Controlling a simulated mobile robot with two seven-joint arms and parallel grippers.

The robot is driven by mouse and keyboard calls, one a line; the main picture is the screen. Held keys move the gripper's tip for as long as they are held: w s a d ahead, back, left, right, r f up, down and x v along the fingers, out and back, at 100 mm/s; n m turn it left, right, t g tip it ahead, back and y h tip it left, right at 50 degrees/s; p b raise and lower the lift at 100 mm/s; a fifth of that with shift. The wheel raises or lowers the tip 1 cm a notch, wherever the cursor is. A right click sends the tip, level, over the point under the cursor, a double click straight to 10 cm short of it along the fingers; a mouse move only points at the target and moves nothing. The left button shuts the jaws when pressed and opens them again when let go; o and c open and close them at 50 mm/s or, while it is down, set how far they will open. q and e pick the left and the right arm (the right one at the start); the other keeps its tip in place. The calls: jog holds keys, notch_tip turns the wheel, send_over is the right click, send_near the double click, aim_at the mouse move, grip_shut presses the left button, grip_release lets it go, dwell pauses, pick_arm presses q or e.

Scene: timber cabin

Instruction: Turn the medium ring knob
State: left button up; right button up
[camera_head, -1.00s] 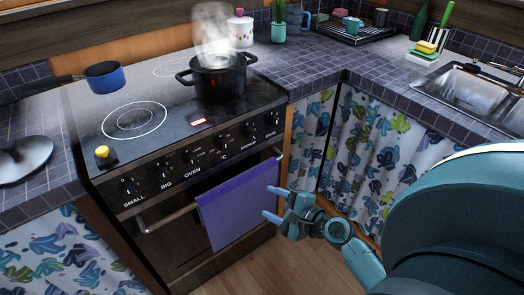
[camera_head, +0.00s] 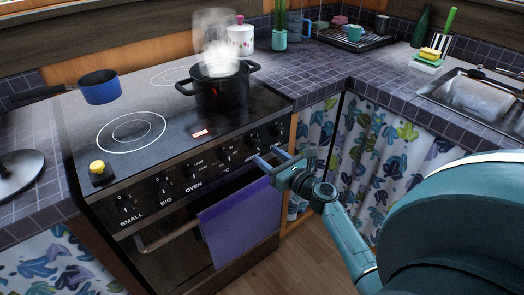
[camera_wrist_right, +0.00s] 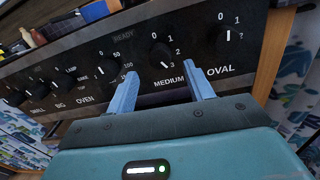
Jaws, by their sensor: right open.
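The stove's front panel has a row of black knobs. The medium knob (camera_wrist_right: 161,54) shows in the right wrist view above the "MEDIUM" label, straight ahead of the gap between my fingers. Its white mark points down and slightly right. In the head view the medium knob (camera_head: 250,142) is just beyond my fingertips, its label partly covered. My right gripper (camera_head: 266,155) is open and empty, in front of the panel; in the wrist view the two blue fingertips (camera_wrist_right: 162,76) lie below the knob, left and right of it, apparently not touching it. My left gripper is out of view.
The oval knob (camera_wrist_right: 229,39) and the °C knob (camera_wrist_right: 107,69) flank the medium one. A steaming black pot (camera_head: 222,88) and a blue saucepan (camera_head: 100,88) stand on the stove (camera_head: 165,105). A purple towel (camera_head: 243,225) hangs on the oven rail below my gripper.

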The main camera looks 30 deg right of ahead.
aim_at(257, 148)
jog(key=shift+w+a, duration=0.15)
jog(key=shift+w, duration=0.75)
jog(key=shift+w+a, duration=0.1)
jog(key=shift+w, duration=0.8)
jog(key=shift+c, duration=0.5)
jog(key=c, duration=0.9)
jog(key=shift+o, duration=0.2)
